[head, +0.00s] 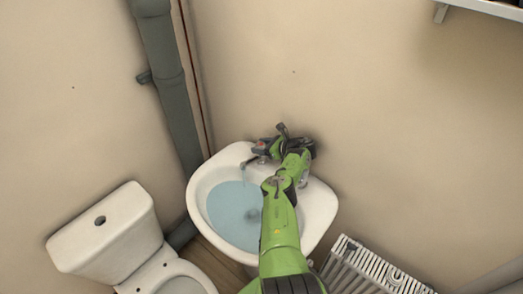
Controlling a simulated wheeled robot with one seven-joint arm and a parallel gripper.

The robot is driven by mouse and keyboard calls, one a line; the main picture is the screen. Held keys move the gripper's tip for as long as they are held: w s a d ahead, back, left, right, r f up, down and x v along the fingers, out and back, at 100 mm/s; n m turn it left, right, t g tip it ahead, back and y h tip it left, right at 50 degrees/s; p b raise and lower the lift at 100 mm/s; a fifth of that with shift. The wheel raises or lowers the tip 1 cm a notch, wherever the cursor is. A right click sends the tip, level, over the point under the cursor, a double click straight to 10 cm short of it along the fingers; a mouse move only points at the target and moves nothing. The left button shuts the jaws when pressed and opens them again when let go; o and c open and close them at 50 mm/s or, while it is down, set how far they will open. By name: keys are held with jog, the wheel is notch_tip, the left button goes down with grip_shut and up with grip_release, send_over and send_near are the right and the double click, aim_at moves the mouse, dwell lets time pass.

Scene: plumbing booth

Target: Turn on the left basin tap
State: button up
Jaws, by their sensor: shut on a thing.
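The white basin (321,208) stands against the wall corner and holds pale blue water (232,212). The left basin tap (259,149), with a reddish mark on its top, is at the basin's back edge. A thin pale streak, like running water, shows below its spout. My gripper (273,141) reaches over the basin from the front and is at this tap's head, shut on it. The fingertips are small and dark here, so the exact grip is hard to see. A second, right tap (304,179) is mostly hidden behind my green arm.
A white toilet (108,232) stands at the left of the basin. A thick grey pipe (168,75) runs down the wall behind it. A white radiator (372,268) is at the lower right. A shelf edge (485,8) juts out at the upper right.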

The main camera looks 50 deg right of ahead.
aim_at(265, 145)
dwell(0.4)
jog(key=o, duration=0.9)
jog(key=shift+w, duration=0.1)
jog(key=shift+o, duration=0.2)
jog(key=p+v, duration=0.1)
jog(key=v, duration=0.5)
jog(key=shift+s+d+r+p, duration=0.15)
jog(key=shift+s+r+p, duration=0.15)
jog(key=shift+s+r, duration=0.1)
jog(key=shift+s, duration=0.3)
